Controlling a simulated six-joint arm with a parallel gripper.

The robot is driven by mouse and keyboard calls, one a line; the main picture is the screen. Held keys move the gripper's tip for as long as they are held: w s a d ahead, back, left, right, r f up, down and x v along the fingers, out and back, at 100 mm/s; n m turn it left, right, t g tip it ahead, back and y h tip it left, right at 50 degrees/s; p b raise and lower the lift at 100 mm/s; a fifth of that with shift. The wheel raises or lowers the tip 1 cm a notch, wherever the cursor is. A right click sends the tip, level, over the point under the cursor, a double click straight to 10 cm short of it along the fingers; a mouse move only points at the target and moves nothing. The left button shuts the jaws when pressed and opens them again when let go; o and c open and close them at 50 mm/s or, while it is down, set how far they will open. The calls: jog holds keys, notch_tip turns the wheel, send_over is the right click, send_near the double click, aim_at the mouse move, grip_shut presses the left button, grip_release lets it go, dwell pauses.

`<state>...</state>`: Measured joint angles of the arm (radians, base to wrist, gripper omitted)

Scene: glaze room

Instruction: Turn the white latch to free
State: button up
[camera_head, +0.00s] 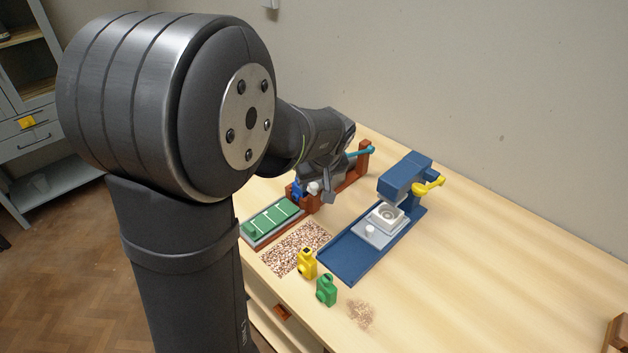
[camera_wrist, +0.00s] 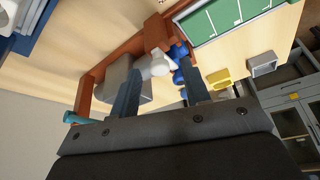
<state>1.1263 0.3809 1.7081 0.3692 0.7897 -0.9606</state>
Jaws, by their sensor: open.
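The white latch (camera_wrist: 153,64) is a small rounded white piece on a red-brown frame (camera_wrist: 157,32). In the head view the latch (camera_head: 314,187) shows only as a small white piece below my gripper (camera_head: 322,190). In the wrist view my gripper (camera_wrist: 162,70) is open, with one dark finger on each side of the latch's near end. Whether either finger touches the latch, I cannot tell. A blue piece (camera_wrist: 180,51) sits close to the right finger, and a grey block (camera_wrist: 115,82) lies behind the left one.
A green panel with white lines (camera_head: 272,219) lies left of the frame. A blue press (camera_head: 405,178) with a yellow lever (camera_head: 429,187) stands to the right. Yellow (camera_head: 307,263) and green (camera_head: 326,290) bottle-like pieces stand in front. The table's right side is mostly clear.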

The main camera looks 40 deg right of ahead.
jog(key=shift+f, duration=0.1)
grip_shut()
jog(key=shift+m, duration=0.3)
jog(key=m, duration=0.1)
jog(key=m+h, duration=0.1)
jog(key=m, duration=0.1)
jog(key=shift+w+a+m+g+h, duration=0.15)
jog(key=shift+m+g+h, duration=0.15)
jog(key=m, duration=0.2)
jog(key=m+g+h, duration=0.1)
jog(key=m, duration=0.1)
jog(key=shift+w+a+g, duration=0.1)
jog(key=shift+w+g, duration=0.05)
jog(key=shift+g, duration=0.15)
jog(key=m, duration=0.2)
jog(key=m+g, duration=0.2)
jog(key=m, duration=0.1)
jog(key=shift+w+m, duration=0.25)
jog(key=shift+m, duration=0.05)
jog(key=shift+w+m+g, duration=0.1)
jog(key=shift+m+g, duration=0.7)
jog(key=shift+m, duration=1.2)
